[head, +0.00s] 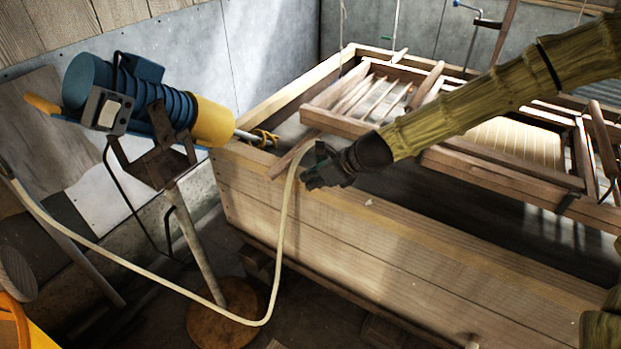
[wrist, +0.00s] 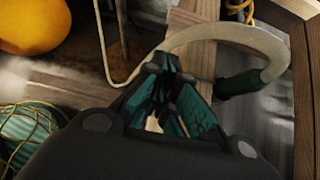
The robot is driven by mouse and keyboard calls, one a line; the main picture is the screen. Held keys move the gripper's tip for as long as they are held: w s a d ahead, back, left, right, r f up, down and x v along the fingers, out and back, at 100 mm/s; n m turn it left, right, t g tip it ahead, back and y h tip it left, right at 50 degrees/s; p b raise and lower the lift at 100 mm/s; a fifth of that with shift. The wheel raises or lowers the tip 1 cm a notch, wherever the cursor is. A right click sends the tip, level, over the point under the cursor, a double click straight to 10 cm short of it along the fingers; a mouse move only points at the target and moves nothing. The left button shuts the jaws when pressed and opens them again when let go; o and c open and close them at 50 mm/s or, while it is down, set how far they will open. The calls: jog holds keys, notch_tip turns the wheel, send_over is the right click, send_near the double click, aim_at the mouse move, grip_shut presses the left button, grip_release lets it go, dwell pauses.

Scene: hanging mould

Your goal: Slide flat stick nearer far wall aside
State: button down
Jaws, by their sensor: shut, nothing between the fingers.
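My gripper (head: 322,172) is shut and empty, above the near left rim of the wooden vat. Its fingers also show shut in the wrist view (wrist: 165,78). A wooden frame (head: 345,124) lies over the vat, with thin bars and flat sticks across it. One flat stick (head: 428,83) crosses the frame's far left part, towards the grey back wall. Another flat stick (head: 602,138) crosses its right end. Both are well away from my gripper, beyond my arm. I cannot make out either stick in the wrist view.
The vat's (head: 400,248) near wall stands below my gripper. A pale hose (head: 287,225) loops up beside the gripper; in the wrist view it ends in a dark green part (wrist: 243,84). A blue-and-yellow motor (head: 150,105) stands on a post at left. Cords hang over the frame.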

jog(key=w+a+f+p, duration=0.2)
jog(key=w+a+f, duration=0.3)
jog(key=a, duration=0.2)
jog(key=shift+w+a+f, duration=0.25)
jog(key=shift+a+f, duration=0.1)
jog(key=shift+w, duration=0.1)
dwell(0.4)
